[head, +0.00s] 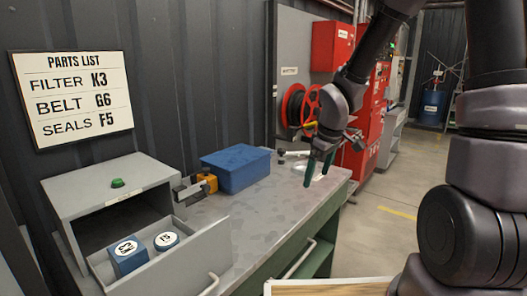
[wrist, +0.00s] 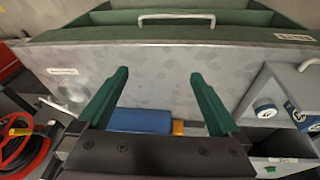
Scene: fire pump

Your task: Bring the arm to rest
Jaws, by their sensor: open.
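My gripper (head: 318,177) hangs over the right end of the metal workbench (head: 262,215) in the head view, with its green fingers pointing down. The fingers are apart and nothing is between them. In the wrist view my gripper (wrist: 160,75) shows both fingers spread above the bare bench top (wrist: 165,62). My arm comes in from the upper right of the head view and bends down to the bench. The exact gap between fingertips and bench is hard to tell.
A blue box (head: 238,167) stands left of my gripper. A grey cabinet (head: 110,190) has its drawer (head: 190,265) open, holding a blue block (head: 128,256) and a round blue-sided can (head: 167,241). A red hose reel (head: 302,106) is behind. Open floor (head: 405,185) lies to the right.

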